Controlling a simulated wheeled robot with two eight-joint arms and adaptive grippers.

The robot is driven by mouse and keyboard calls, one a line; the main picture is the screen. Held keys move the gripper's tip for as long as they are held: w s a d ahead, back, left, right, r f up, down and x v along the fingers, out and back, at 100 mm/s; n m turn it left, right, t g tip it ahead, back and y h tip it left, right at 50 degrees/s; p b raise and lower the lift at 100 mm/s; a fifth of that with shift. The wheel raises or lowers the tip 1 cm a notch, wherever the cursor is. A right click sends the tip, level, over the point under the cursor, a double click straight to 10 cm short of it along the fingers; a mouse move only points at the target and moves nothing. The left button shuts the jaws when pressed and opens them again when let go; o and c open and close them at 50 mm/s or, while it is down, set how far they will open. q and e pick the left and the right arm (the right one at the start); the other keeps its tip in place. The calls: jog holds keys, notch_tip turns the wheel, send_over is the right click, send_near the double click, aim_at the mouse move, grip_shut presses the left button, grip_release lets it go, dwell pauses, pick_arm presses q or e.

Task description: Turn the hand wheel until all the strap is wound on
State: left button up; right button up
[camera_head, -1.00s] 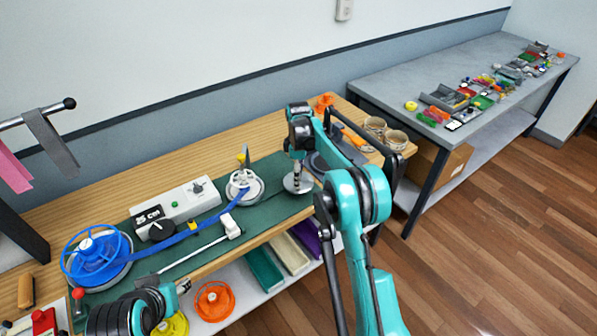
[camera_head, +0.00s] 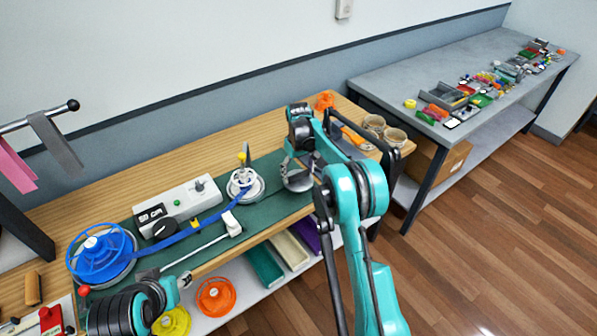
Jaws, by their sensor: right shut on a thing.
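The grey metal hand wheel (camera_head: 298,184) lies at the right end of the green mat (camera_head: 262,212). My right gripper (camera_head: 291,166) is over it, shut on the hand wheel's handle, which the fingers largely hide. The blue strap (camera_head: 205,224) runs from the blue reel (camera_head: 100,255) at the left, past the white counter box (camera_head: 178,205), to the white spool (camera_head: 246,186). Blue strap still shows at the reel. The counter display (camera_head: 151,214) seems to read 50 cm. My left gripper (camera_head: 186,281) is low at the left, by the mat's front edge; its jaws are unclear.
Orange and yellow reels and several trays sit on the shelf below. Jars (camera_head: 396,139) stand right of my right arm. A grey table (camera_head: 430,82) holds small parts.

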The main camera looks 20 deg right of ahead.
jog(key=m, duration=0.4)
jog(key=shift+m, duration=0.3)
jog(key=m, duration=0.3)
jog(key=shift+m+p, duration=0.3)
jog(key=shift+p, duration=0.1)
jog(key=m, duration=0.4)
jog(key=shift+m, duration=0.3)
jog(key=m, duration=0.3)
jog(key=shift+m, duration=0.3)
jog(key=m, duration=0.4)
jog(key=shift+m, duration=0.3)
jog(key=m, duration=0.3)
jog(key=shift+m, duration=0.3)
jog(key=m, duration=0.4)
jog(key=shift+p, duration=0.3)
jog(key=shift+m, duration=1.8)
